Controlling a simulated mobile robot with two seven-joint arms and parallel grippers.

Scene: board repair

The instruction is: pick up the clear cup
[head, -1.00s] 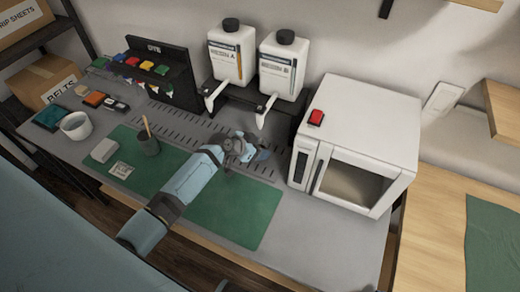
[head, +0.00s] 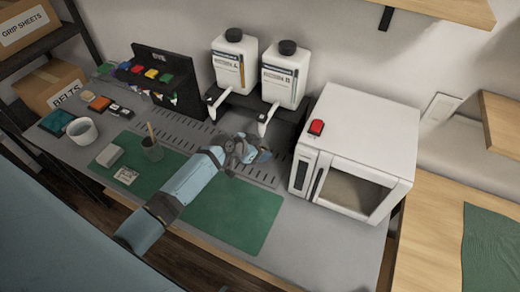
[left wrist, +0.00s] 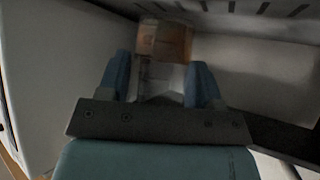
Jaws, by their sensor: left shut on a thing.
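The clear cup (left wrist: 165,74) shows in the left wrist view between the two blue fingers of my left gripper (left wrist: 163,85). An amber-brown layer (left wrist: 165,40) shows at its far end. My left gripper is shut on the cup. In the head view my left gripper (head: 262,155) is over the grey slotted strip, in front of the dispensers and left of the white oven. The cup is mostly hidden there by the gripper and wrist. My right gripper is not in view.
Two white dispenser bottles (head: 235,62) (head: 284,74) stand behind the gripper on a dark stand. A white oven (head: 357,150) with a red button is close on the right. A dark cup with a stick (head: 152,150) is on the green mat (head: 235,217), whose front right is clear.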

